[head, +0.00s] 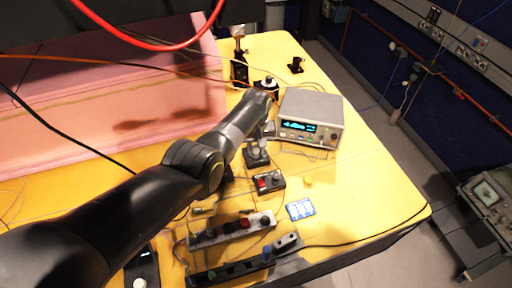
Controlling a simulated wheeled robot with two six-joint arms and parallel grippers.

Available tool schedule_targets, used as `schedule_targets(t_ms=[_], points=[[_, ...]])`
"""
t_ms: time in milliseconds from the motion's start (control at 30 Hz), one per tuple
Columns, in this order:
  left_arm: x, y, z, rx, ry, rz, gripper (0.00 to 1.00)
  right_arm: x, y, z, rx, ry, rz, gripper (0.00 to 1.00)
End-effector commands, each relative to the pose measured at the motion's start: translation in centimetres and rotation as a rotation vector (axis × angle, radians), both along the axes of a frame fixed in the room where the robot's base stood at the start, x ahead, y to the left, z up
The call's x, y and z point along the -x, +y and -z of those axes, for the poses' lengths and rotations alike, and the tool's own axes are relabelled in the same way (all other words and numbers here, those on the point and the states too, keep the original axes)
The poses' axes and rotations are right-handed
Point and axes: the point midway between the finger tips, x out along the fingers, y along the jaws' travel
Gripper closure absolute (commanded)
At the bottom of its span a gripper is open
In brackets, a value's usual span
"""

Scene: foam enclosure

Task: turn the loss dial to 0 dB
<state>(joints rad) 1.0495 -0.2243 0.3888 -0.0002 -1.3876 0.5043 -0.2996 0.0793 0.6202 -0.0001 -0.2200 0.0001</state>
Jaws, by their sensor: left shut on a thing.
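My left arm reaches in from the lower left across the yellow table. Its gripper (257,145) points down at a small dark box (257,161) left of the grey bench instrument. The gripper is shut on what seems to be the dial on that box. The dial itself is mostly hidden by the fingers, and its markings and setting are too small to read. My right gripper is not in view.
The grey instrument (312,108) with a lit blue display stands right of the gripper. A small box with a red button (269,182), a blue-white card (300,209) and control strips (232,229) lie nearer. A pink foam wall (100,110) borders the left. Loose cables cross the table.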

Motion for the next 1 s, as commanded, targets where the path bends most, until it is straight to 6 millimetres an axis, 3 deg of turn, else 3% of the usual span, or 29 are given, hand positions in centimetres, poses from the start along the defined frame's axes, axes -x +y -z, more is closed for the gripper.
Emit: schedule_targets(t_ms=[433, 1000], points=[[-0.24, 0.00, -0.27, 0.001, -0.007, -0.259, 0.98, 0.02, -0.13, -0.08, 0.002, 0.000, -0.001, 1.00], [-0.27, 0.00, -0.29, 0.002, -0.008, -0.308, 0.98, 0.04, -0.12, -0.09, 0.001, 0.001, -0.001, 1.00]])
